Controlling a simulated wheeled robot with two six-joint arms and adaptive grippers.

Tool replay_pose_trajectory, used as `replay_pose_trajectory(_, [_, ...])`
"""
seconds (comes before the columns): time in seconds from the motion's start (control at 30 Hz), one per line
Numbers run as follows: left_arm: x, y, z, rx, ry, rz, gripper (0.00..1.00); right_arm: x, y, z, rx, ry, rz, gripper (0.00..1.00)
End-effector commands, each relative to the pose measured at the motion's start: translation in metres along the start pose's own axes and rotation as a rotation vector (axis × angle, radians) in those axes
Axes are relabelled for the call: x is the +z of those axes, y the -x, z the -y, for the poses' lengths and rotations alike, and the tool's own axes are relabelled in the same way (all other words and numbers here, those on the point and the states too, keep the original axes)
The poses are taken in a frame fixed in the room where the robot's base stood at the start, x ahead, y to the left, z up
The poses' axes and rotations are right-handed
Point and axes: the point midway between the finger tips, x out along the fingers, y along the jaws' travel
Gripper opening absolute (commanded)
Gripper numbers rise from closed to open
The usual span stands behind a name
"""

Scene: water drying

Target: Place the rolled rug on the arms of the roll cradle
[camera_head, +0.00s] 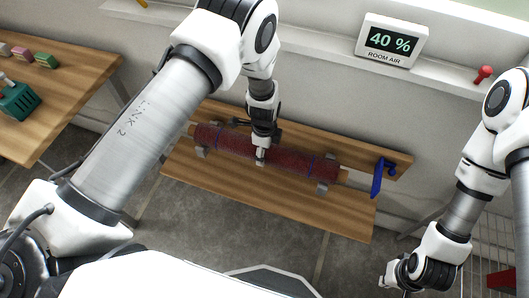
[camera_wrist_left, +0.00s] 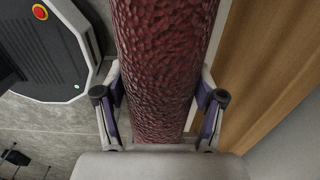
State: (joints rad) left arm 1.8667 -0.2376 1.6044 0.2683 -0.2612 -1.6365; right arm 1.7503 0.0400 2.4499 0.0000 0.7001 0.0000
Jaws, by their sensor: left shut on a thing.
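The rolled rug (camera_head: 220,139) is a dark red, rough roll with purple bands, lying lengthwise over the wooden bench in the head view. My left gripper (camera_head: 261,153) comes down on its middle and is shut on it. In the left wrist view the rug (camera_wrist_left: 158,60) runs between the two fingers of the left gripper (camera_wrist_left: 160,105). Grey arms of the roll cradle (camera_head: 202,152) show under the rug near both ends. I cannot tell whether the rug touches them. My right gripper (camera_head: 385,281) is low at the right, away from the rug; its fingers are too small to read.
The wooden bench (camera_head: 340,212) stands by the wall, with a blue crank (camera_head: 378,177) at its right end. A humidity display (camera_head: 391,41) reading 40 % is on the ledge. Another table (camera_head: 75,80) is at left. A wire basket (camera_head: 492,250) stands at right.

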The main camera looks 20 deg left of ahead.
Motion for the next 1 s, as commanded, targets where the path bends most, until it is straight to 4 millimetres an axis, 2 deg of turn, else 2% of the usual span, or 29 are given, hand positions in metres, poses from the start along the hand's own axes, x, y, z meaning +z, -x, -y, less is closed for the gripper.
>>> replay_pose_trajectory(0.17, [0.0,-0.002,0.0,-0.001,0.0,0.0,0.0,0.0,0.0,0.0,0.0,0.0,0.0,0.0])
replay_pose_trajectory(0.2, [0.0,-0.003,0.0,0.001,0.0,0.0,0.79,0.0,0.0,0.0,0.0,0.0,0.0,0.0])
replay_pose_trajectory(0.23, [0.0,-0.003,0.0,0.001,0.0,0.0,0.9,0.0,0.0,0.0,0.0,0.0,0.0,0.0])
replay_pose_trajectory(0.27, [0.0,-0.003,0.0,0.001,0.0,0.0,0.94,0.0,0.0,0.0,0.0,0.0,0.0,0.0])
replay_pose_trajectory(0.57, [0.0,-0.002,0.0,0.001,0.0,0.0,0.94,0.0,0.0,0.0,0.0,0.0,0.0,0.0])
replay_pose_trajectory(0.67, [0.0,0.004,0.0,-0.001,0.0,0.0,0.94,0.0,0.002,0.0,0.0,0.0,0.0,0.0])
replay_pose_trajectory(0.77, [0.0,0.021,0.001,-0.002,0.0,0.001,0.94,0.0,0.005,0.0,0.0,0.0,0.001,0.0])
replay_pose_trajectory(1.0, [0.0,0.082,0.001,-0.004,0.0,0.001,0.94,0.0,0.012,0.0,0.0,0.0,0.001,0.0])
